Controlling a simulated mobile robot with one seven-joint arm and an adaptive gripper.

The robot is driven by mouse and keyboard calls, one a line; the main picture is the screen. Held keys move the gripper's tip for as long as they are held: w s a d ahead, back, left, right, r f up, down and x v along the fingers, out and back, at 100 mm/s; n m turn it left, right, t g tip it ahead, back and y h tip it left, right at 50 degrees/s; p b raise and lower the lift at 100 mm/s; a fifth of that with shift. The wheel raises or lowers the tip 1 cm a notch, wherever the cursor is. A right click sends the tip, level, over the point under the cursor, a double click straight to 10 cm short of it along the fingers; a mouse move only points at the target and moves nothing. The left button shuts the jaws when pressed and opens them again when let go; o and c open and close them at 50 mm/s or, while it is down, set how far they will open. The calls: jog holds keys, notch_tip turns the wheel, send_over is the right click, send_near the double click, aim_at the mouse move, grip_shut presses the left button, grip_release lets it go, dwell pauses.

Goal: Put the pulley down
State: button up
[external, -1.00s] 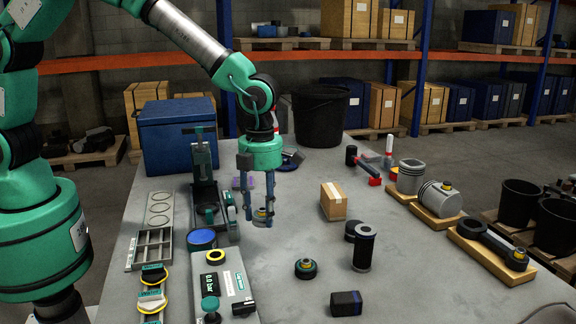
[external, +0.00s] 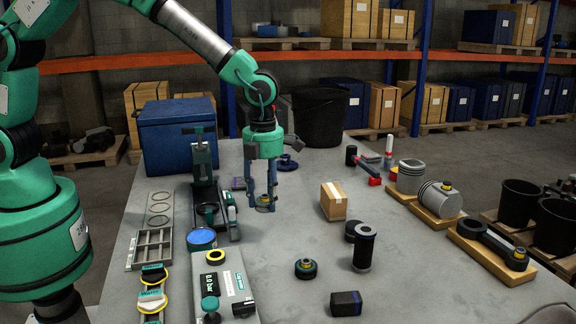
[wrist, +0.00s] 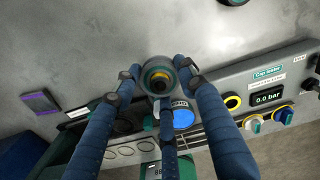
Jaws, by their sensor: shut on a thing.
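The pulley (wrist: 158,76), a grey round part with a dark ring and a yellow centre, sits between the blue fingers of my gripper (wrist: 159,78) in the wrist view. My gripper is shut on it. In the external view my gripper (external: 263,204) points straight down over the left half of the grey table (external: 300,225), with the pulley (external: 264,207) low between its fingertips. The pulley is small and partly hidden by the fingers there. I cannot tell whether it touches the table.
The green press fixture (external: 205,185) and blue-capped part (external: 201,238) stand left of my gripper. A cardboard box (external: 333,202) is to the right. A dark blue round part (external: 287,163) lies behind. A dark ring part (external: 305,268) is in front. Bare table lies between.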

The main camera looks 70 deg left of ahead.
jog(key=w+a+n, duration=0.3)
jog(key=a+n, duration=0.2)
jog(key=a, duration=1.6)
jog(key=r+n+p, duration=0.2)
jog(key=n, duration=0.1)
send_over(243, 181)
jog(key=shift+f, duration=0.25)
jog(key=shift+f, duration=0.15)
jog(key=shift+f+b, duration=0.65)
jog(key=shift+f, duration=2.35)
jog(key=shift+f, duration=1.9)
jog(key=shift+f+b, duration=0.1)
jog(key=shift+b, duration=0.2)
